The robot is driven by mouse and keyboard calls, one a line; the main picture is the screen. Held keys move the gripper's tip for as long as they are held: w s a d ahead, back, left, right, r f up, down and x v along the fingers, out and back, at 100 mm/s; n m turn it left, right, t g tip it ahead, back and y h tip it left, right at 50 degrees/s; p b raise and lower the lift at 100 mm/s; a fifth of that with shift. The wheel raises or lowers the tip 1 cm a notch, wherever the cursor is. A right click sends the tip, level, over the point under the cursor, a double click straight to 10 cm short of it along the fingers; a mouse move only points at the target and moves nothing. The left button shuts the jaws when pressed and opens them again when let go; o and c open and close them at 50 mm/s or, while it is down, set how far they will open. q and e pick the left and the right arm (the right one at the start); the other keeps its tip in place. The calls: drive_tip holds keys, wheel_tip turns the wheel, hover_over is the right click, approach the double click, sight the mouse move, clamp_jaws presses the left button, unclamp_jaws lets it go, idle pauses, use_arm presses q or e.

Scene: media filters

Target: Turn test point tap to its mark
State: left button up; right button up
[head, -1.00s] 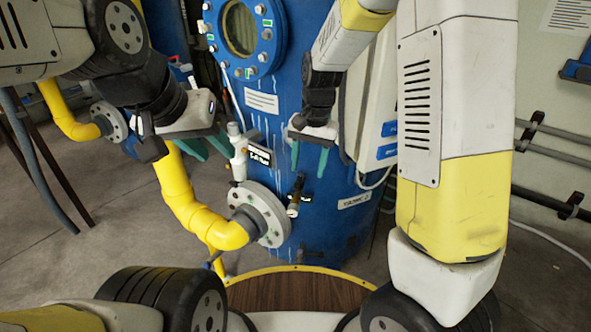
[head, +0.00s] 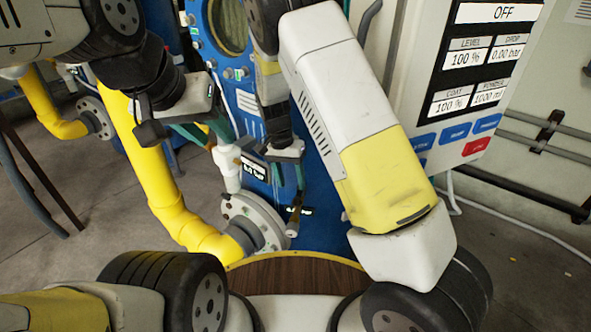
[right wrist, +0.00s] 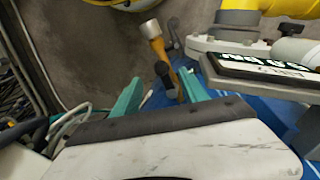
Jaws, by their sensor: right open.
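The test point tap (head: 293,224) is a small brass fitting with a pale end and a dark handle, on the front of the blue vessel (head: 318,195). A small dark label with lit text is beside it. In the right wrist view the tap (right wrist: 156,46) lies just beyond my fingertips, in line with the gap between them. My right gripper (head: 287,178) is open and just above the tap in the head view; its teal fingers also show in the right wrist view (right wrist: 162,88). My left gripper (head: 205,132) is open and empty, up and left of the tap. The mark cannot be made out.
A yellow pipe (head: 160,190) with a grey flange (head: 258,218) is left of the tap. A control panel (head: 480,80) reading OFF stands at the right.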

sight(296, 199)
drive_tip(key=f, duration=0.2)
drive_tip(key=d+f, duration=0.1)
drive_tip(key=f, duration=0.4)
drive_tip(key=shift+d+f, duration=0.2)
drive_tip(key=shift+f, duration=0.1)
clamp_jaws()
idle(1.2)
